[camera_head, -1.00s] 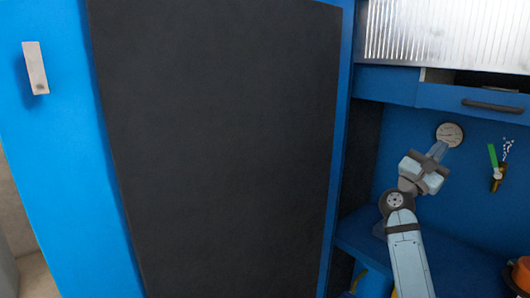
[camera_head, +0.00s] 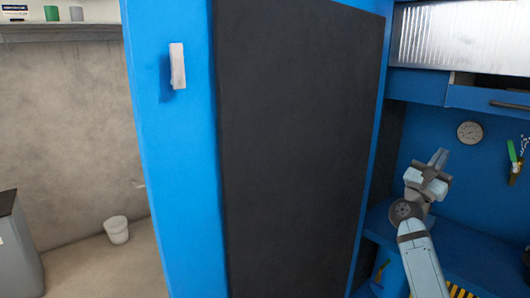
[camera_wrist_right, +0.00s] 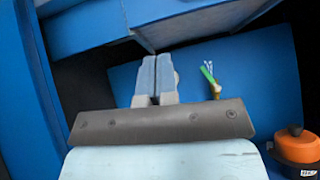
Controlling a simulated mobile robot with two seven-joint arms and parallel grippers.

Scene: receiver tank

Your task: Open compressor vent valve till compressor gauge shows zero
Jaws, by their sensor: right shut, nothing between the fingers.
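The round white compressor gauge (camera_head: 469,132) is on the blue back panel at the right of the head view; its needle is too small to read. The vent valve (camera_head: 515,163), with a green lever and brass body, is on the same panel to the right of the gauge. White specks or spray show above the valve, which also appears in the right wrist view (camera_wrist_right: 212,82). My right gripper (camera_head: 438,158) is shut and empty, in front of the panel, below and left of the gauge and left of the valve. My left gripper is not in view.
A blue cabinet with a dark panel (camera_head: 295,150) and pale handle (camera_head: 178,66) fills the middle. A drawer (camera_head: 490,97) juts out above the gauge. An orange-topped object (camera_wrist_right: 294,144) stands at lower right in the wrist view. A white bucket (camera_head: 116,229) stands on open floor at left.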

